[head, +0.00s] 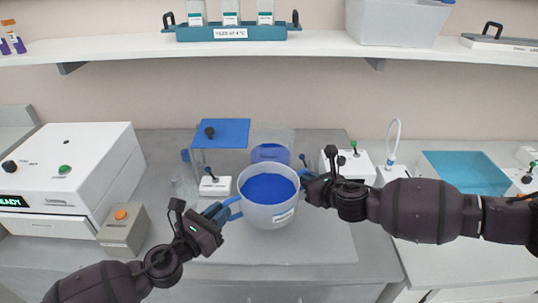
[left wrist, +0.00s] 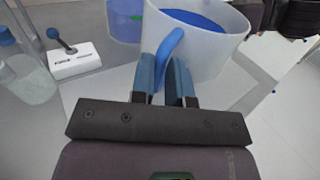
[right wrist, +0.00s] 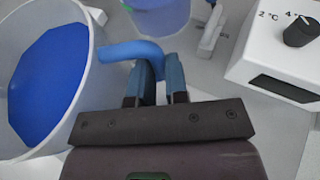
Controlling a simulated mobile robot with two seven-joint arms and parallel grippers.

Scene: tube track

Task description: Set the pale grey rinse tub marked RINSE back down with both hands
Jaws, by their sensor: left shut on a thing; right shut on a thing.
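The pale grey rinse tub (head: 268,212) holds blue liquid and has a blue handle on each side. It is roughly upright in the middle of the head view, over the grey mat. Part of a label shows on its front. My left gripper (head: 222,213) is shut on the left handle (left wrist: 172,50), seen between the fingers in the left wrist view. My right gripper (head: 310,182) is shut on the right handle (right wrist: 130,52). The tub also shows in the right wrist view (right wrist: 92,85). I cannot tell whether its base touches the mat.
Behind the tub stand a clear container with blue liquid (head: 271,137) and a blue-topped stand (head: 221,132). A small white switch box (head: 215,186) is left of the tub. A white box with a knob (head: 348,165) is behind my right gripper. The mat's front (head: 300,245) is clear.

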